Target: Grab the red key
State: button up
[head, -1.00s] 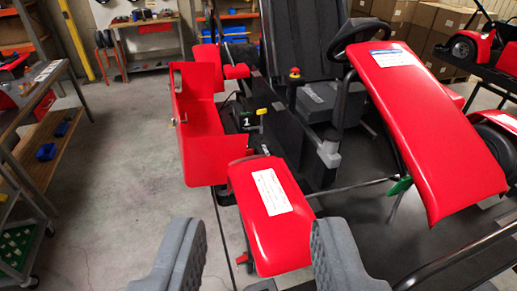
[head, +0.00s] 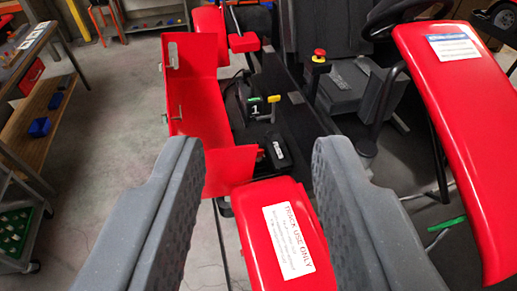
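My gripper (head: 258,152) is open and empty. Its two grey ribbed fingers stand wide apart over the kart's left side. Between and beyond the fingertips lie the open red side pod (head: 200,115) and a black box marked "1" (head: 252,110), with a green and a yellow piece on top. A small red knob (head: 319,54) stands on a black post beside the seat, farther off and to the right of the fingertips. I cannot tell whether this knob is the red key; no other clear key shape shows.
A red cover labelled "TRACK USE ONLY" (head: 288,240) lies just below the fingers. A large red fender (head: 465,130) and the steering wheel (head: 405,15) are at right. A workbench (head: 40,60) stands at left, with clear floor (head: 110,120) between.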

aim_at(260, 151)
jog(key=z, duration=0.05)
jog(key=k, duration=0.5)
jog(key=u, duration=1.6)
jog(key=i, duration=3.7)
jog(key=z, duration=0.95)
